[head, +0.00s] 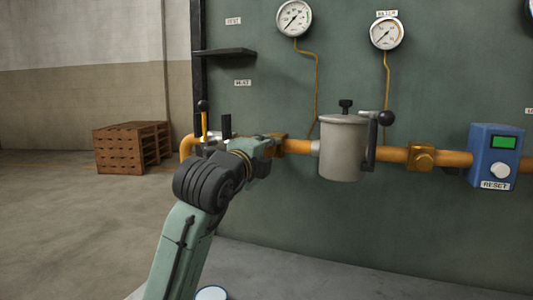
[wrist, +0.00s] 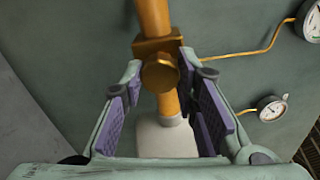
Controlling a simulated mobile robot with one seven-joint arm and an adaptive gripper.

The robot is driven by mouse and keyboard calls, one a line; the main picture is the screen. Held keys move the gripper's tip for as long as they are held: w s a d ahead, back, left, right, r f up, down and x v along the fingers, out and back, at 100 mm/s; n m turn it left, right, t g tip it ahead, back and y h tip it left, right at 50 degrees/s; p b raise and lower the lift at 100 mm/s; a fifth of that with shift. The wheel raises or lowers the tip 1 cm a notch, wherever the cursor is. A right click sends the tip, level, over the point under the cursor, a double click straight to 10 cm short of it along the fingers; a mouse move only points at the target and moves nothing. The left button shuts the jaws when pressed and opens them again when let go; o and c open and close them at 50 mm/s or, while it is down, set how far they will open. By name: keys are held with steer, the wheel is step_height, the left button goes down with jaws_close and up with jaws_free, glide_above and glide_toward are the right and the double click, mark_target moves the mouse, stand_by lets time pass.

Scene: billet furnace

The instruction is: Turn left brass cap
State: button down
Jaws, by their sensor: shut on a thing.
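The left brass cap (wrist: 160,74) is a round knob on a square brass fitting (wrist: 157,46) on the orange pipe. In the wrist view it sits between the fingertips of my gripper (wrist: 160,80), which is shut on it. The purple finger pads flank the cap left and right. In the head view the left brass fitting (head: 279,145) is just left of the grey canister, and my arm hides most of it and the cap. A second brass cap (head: 424,160) shows on the pipe farther right, clear of my gripper.
A grey canister (head: 342,150) with a black-knobbed lever (head: 386,118) stands right of my gripper. A blue RESET box (head: 482,165) is at far right. Two gauges (head: 294,18) (head: 386,33) and a dark shelf (head: 225,52) are above. Wooden crates (head: 120,150) stand at left; the floor before them is clear.

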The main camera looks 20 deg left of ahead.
stand_by(0.4)
steer(key=c, duration=1.2)
jaws_free()
steer(key=shift+c, duration=0.2)
steer(key=shift+s, duration=0.1)
steer(key=s, duration=1.2)
steer(key=shift+a, duration=0.2)
steer(key=shift+w, duration=0.1)
